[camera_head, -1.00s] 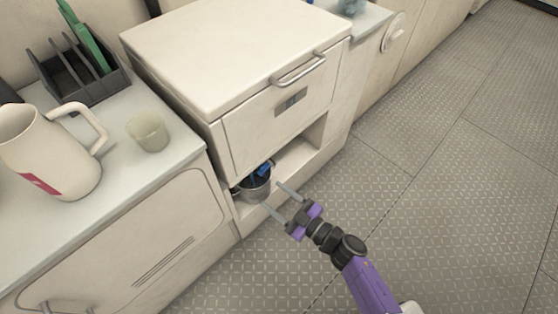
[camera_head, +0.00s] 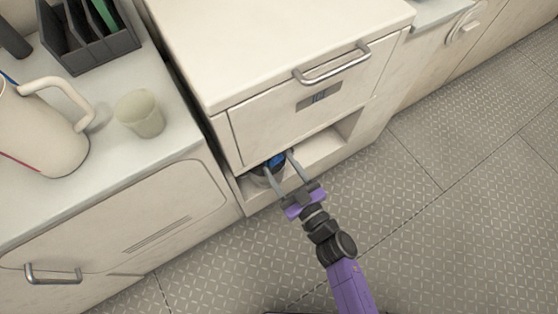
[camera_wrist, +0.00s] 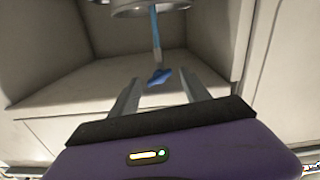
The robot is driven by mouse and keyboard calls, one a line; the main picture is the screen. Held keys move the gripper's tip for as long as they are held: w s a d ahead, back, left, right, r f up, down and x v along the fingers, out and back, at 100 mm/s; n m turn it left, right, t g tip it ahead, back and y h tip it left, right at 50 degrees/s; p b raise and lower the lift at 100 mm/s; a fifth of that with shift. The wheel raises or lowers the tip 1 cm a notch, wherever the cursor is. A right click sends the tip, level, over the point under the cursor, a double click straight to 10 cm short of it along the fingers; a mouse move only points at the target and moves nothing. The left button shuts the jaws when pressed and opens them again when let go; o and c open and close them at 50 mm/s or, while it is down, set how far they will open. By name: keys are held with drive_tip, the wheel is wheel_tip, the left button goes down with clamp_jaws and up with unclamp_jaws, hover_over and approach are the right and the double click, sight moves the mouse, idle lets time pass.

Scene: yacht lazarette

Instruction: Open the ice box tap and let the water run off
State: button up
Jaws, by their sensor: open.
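The ice box (camera_head: 290,110) is a cream cabinet with an "ICE" label on its front and an open niche below. The blue tap (camera_head: 276,159) shows in the niche, partly hidden by my gripper. In the wrist view my gripper (camera_wrist: 160,82) has a gap on both sides of the handle.
A metal pot (camera_head: 258,180) stands in the niche under the tap, mostly hidden by my fingers. The niche floor to its right (camera_head: 318,160) is clear. A counter at the left holds a pitcher (camera_head: 40,130), a cup (camera_head: 141,113) and a dark rack (camera_head: 100,45).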

drive_tip(key=shift+x, duration=1.2)
drive_tip(key=shift+s+a, duration=0.1)
clamp_jaws()
drive_tip(key=shift+s+a+f+n, duration=0.1)
drive_tip(key=shift+n, duration=1.6)
unclamp_jaws()
